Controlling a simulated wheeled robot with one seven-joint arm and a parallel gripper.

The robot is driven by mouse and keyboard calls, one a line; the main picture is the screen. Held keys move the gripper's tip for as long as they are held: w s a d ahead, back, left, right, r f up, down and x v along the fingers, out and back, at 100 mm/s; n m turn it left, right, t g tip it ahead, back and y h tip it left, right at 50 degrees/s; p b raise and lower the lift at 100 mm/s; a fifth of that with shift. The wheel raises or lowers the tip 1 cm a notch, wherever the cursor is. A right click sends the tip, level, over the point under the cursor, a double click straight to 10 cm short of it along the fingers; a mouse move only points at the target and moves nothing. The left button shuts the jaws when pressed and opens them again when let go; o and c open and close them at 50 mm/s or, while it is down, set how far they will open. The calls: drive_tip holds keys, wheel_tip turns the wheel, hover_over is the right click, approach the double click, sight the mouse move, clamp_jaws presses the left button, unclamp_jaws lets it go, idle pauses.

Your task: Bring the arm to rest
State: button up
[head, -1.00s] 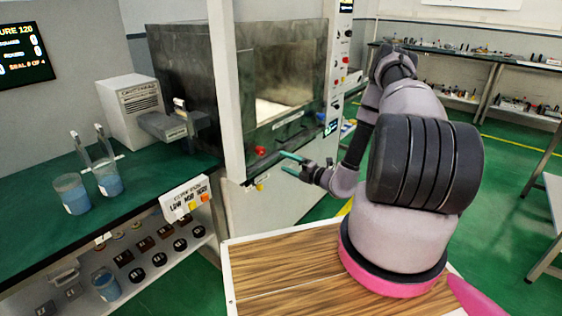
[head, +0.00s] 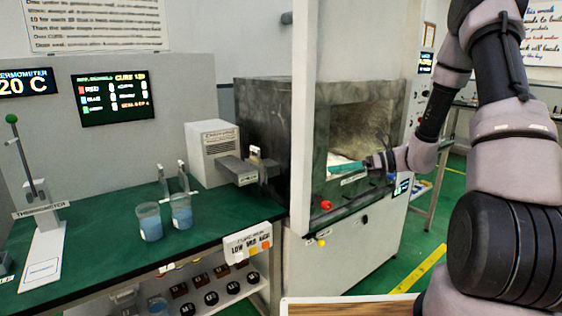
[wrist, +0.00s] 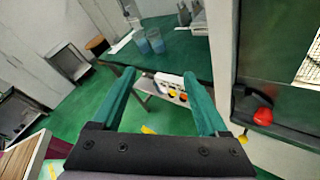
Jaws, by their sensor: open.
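My arm (head: 505,95) is raised on the right side of the head view and bends down to the gripper. I cannot tell the exact gap between the fingers and the chamber front.
A red knob (head: 326,205) sits on the machine's front, close to the gripper in the wrist view (wrist: 262,116). Two beakers of blue liquid (head: 150,222) stand on the green bench (head: 105,262) at left. Green floor is open at right.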

drive_tip(key=s+d+r+n+t+h, duration=0.2)
drive_tip(key=s+r+n+h, duration=0.4)
drive_tip(key=s+r+n, duration=0.5)
drive_tip(key=s+d+r+n+t+h, duration=0.2)
drive_tip(key=s+d+r+n+h, duration=0.3)
drive_tip(key=s+r+n, duration=0.5)
drive_tip(key=shift+s+r+n+h, duration=0.4)
drive_tip(key=shift+s+r+h, duration=0.5)
drive_tip(key=shift+s+r, duration=0.15)
drive_tip(key=shift+d, duration=0.1)
